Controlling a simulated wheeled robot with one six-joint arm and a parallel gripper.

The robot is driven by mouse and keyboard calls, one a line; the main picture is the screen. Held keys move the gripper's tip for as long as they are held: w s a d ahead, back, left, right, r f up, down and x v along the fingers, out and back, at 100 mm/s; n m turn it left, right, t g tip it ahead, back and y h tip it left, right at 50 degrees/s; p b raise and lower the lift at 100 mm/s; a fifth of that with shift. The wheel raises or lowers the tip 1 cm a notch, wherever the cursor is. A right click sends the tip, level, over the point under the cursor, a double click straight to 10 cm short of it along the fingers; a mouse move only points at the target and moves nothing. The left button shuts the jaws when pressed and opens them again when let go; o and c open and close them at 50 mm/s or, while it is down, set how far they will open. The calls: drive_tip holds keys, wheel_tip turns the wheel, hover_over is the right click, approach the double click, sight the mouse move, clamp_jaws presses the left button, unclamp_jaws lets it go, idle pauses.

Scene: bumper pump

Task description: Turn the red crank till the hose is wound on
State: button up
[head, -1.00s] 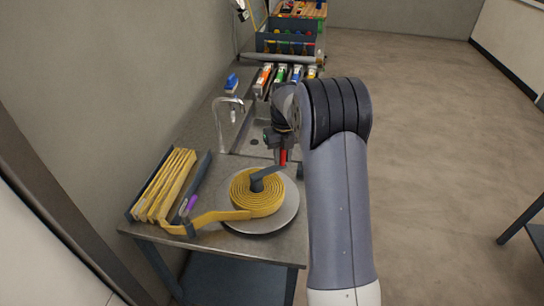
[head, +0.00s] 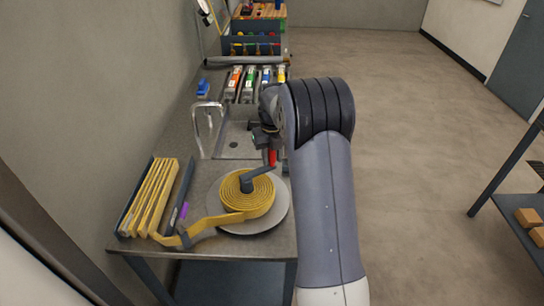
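The yellow flat hose lies in a thick coil (head: 258,203) on a round grey plate (head: 279,212) on the metal bench. A strip of it runs left past a dark guide to upright folds (head: 150,200) in a dark rack. The crank's dark arm (head: 258,173) reaches from the hub at the coil's centre toward the back right. Its red handle (head: 272,157) stands upright at the outer end. My gripper (head: 266,140) is right at the top of the red handle. Its fingers are small and partly hidden by my arm, so I cannot tell whether they are closed on it.
A sink (head: 236,146) with a tap (head: 208,118) lies behind the plate. A purple piece (head: 183,210) is beside the hose rack. A shelf with boxes (head: 528,216) is at right; the floor between is open.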

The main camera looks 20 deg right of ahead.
drive_tip(key=o, duration=0.3)
wheel_tip(320, 180, up, 11)
drive_tip(key=shift+f+b, duration=0.1)
drive_tip(key=shift+b, duration=0.6)
